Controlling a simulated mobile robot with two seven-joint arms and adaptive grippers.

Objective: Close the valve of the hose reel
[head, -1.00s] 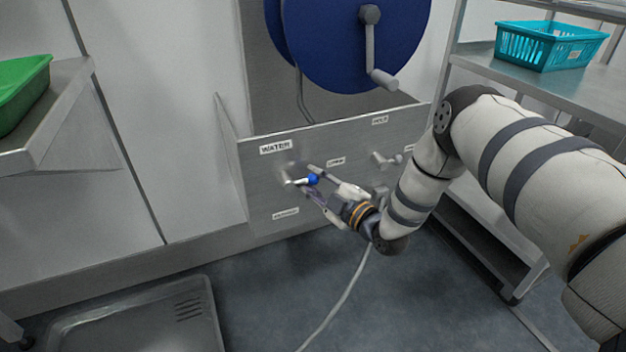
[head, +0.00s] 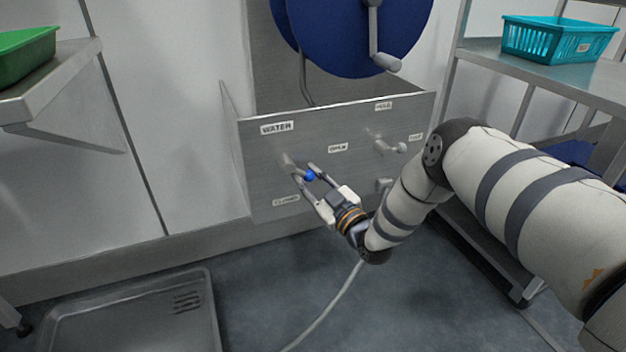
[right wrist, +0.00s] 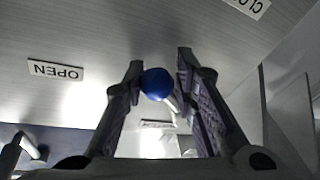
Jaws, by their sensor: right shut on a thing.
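The water valve's lever has a blue ball knob (head: 310,175) and sits on the steel panel (head: 262,182) below the WATER label (head: 277,127). The lever slants down to the right, between the OPEN label (head: 338,148) and the CLOSED label (head: 286,200). My right gripper (head: 305,172) is shut on the knob, one finger on each side. In the right wrist view the knob (right wrist: 156,84) shows between the fingers, nearer the left one. The blue hose reel (head: 345,40) is above the panel. My left gripper is not in view.
A second handle (head: 388,146) is on the panel at right, below the HOLD label (head: 383,106). A steel shelf with a teal basket (head: 558,40) stands at right. A green crate (head: 22,55) is on the left shelf. A pale hose (head: 330,310) crosses the floor near a drain tray (head: 130,310).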

